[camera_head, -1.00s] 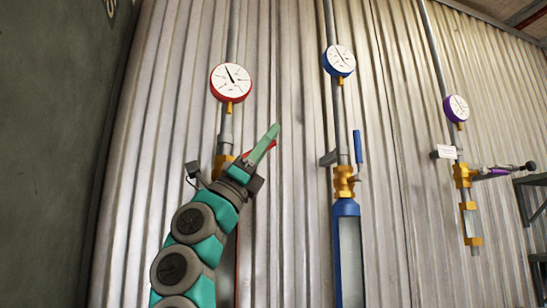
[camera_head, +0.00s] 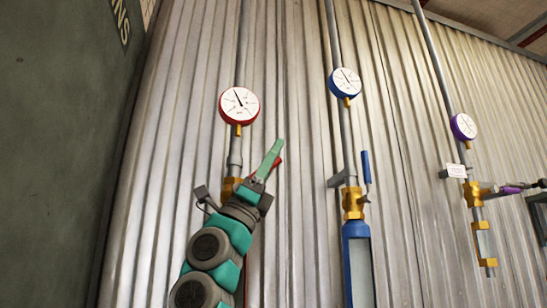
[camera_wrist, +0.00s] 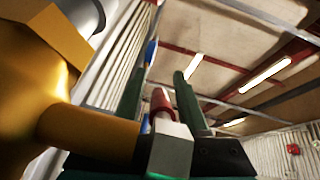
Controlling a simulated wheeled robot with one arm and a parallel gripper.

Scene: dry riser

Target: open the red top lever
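The red lever (camera_head: 277,166) belongs to the left pipe's brass valve (camera_head: 230,188), below the red-rimmed gauge (camera_head: 239,105). Only part of the lever shows in the head view, behind my green fingers. My gripper (camera_head: 271,158) points up alongside it. In the wrist view the red lever (camera_wrist: 161,104) stands between the two green fingers of my gripper (camera_wrist: 160,95), with gaps visible beside it. The fingers are apart and look open. The brass valve body (camera_wrist: 90,130) fills the left of the wrist view, close to the left finger.
A blue lever (camera_head: 366,167) stands upright on the middle pipe, under a blue gauge (camera_head: 345,82). A purple lever (camera_head: 512,189) lies sideways on the right pipe, under a purple gauge (camera_head: 463,127). A corrugated wall (camera_head: 300,120) is behind; a dark panel (camera_head: 60,140) is at left.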

